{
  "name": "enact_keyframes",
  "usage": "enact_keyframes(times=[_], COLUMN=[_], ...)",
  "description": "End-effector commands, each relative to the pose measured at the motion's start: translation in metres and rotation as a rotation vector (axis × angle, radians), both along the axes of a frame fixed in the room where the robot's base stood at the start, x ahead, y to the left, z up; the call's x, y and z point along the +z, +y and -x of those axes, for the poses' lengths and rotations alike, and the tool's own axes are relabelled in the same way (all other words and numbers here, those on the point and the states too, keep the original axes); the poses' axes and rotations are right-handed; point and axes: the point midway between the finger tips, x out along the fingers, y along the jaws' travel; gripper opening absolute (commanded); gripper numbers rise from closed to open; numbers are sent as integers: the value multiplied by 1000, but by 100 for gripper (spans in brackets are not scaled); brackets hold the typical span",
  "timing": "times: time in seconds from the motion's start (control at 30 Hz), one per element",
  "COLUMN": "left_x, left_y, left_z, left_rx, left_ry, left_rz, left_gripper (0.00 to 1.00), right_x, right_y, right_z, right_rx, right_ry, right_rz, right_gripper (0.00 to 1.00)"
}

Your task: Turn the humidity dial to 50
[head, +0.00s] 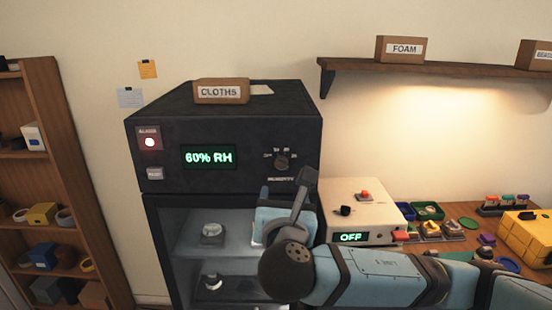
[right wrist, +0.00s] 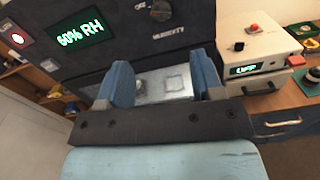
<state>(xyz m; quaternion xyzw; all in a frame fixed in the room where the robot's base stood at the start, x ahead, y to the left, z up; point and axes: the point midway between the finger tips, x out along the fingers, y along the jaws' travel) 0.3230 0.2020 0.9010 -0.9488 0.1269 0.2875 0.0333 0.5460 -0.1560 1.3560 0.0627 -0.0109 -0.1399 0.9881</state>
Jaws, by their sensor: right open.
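The humidity dial (head: 282,162) is a dark round knob on the upper front panel of the black cabinet (head: 240,130). Several marks surround it, too small to read surely. The display (head: 208,157) on the same panel reads 60% RH in green. My right gripper (head: 300,190) is just below and right of the dial, apart from it. In the right wrist view, my right gripper (right wrist: 162,75) is open with its two blue fingers spread. The dial (right wrist: 161,10) shows beyond the fingertips at the top edge, partly cut off. My left gripper is not in view.
A red alarm light (head: 149,142) glows at the panel's left, above a pale button (head: 155,173). A CLOTHS box (head: 220,91) sits on the cabinet. A white box (head: 358,205) with an OFF display stands right of my gripper. A shelf (head: 440,68) hangs above the bench.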

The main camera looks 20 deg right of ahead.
Motion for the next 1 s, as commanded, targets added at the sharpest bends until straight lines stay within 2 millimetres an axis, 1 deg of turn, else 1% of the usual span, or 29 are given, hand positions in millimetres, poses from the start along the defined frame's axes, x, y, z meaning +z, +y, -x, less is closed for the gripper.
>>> enact_keyframes(times=[0.17,0.4,0.6,0.7,0.8,1.0], left_x=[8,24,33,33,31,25], left_y=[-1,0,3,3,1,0], left_z=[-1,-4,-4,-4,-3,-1], left_rx=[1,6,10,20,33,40], left_ry=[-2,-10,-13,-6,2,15], left_rz=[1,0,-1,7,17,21], left_gripper=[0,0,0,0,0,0], right_x=[1,2,1,0,-1,-1], right_y=[-8,-22,-32,-35,-36,-37], right_z=[-24,-74,-108,-119,-126,-129], right_rx=[-5,-4,-3,-2,-1,0], right_ry=[1,0,0,0,1,0], right_rz=[1,0,-1,-1,-2,-3], right_gripper=[61,61,61,61,61,61])
